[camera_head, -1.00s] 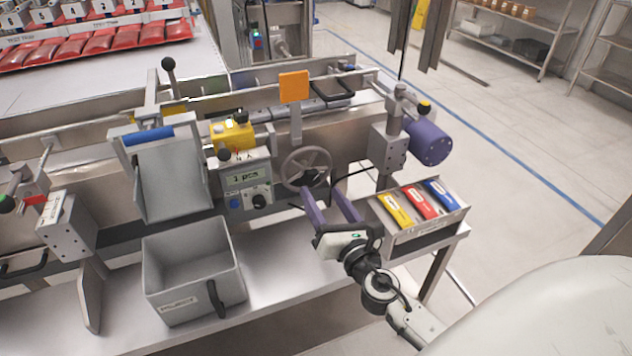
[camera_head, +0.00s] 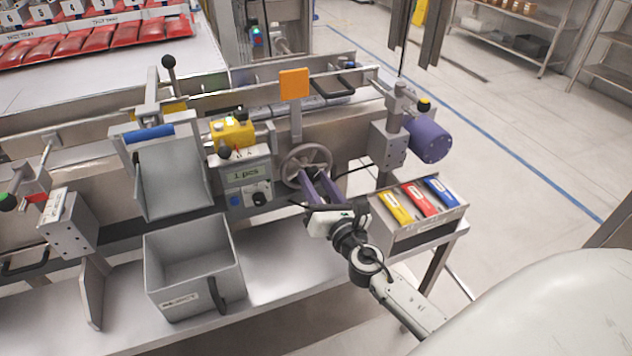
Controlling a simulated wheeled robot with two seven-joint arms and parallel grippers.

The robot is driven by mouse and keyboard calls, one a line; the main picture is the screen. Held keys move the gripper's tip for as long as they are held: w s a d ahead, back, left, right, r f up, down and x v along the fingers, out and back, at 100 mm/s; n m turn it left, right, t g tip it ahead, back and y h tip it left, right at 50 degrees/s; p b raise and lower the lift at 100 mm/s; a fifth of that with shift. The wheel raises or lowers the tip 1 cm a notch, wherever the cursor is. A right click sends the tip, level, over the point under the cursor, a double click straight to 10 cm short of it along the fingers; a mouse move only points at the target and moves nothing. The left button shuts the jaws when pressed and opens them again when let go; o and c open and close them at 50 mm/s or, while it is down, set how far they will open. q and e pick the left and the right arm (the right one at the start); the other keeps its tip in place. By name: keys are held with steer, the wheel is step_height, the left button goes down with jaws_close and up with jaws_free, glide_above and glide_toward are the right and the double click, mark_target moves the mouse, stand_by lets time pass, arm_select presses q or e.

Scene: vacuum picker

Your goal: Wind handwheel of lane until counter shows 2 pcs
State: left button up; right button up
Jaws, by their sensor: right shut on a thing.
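The grey handwheel (camera_head: 306,152) stands on the lane's front wall, below an orange plate. The counter (camera_head: 246,173) is on the grey control box left of the wheel, and its display reads "1 pcs". My right gripper (camera_head: 308,178) reaches up from the lower right, with its purple fingers at the lower part of the wheel. It is shut on the handwheel, though the exact contact point is partly hidden by the fingers. My left gripper is not in view.
A grey bin (camera_head: 192,272) stands on the bench below the chute (camera_head: 172,177). A tray with yellow, red and blue packs (camera_head: 419,200) sits close to the right of my right gripper. A purple motor (camera_head: 429,140) juts out above it.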

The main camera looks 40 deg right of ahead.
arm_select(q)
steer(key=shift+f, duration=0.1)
arm_select(e)
steer(key=shift+m, duration=0.3)
steer(key=shift+f+m+b, duration=0.1)
steer(key=shift+m+b, duration=0.3)
steer(key=shift+m, duration=0.1)
steer(key=shift+m+b, duration=0.4)
steer(key=shift+m, duration=0.8)
steer(key=m, duration=0.3)
steer(key=shift+b, duration=0.35)
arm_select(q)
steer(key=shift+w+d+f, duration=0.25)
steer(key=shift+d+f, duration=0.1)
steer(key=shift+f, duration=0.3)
arm_select(e)
steer(key=shift+m, duration=0.8)
steer(key=o, duration=1.1)
steer(key=shift+c, duration=0.2)
steer(key=shift+s, duration=0.1)
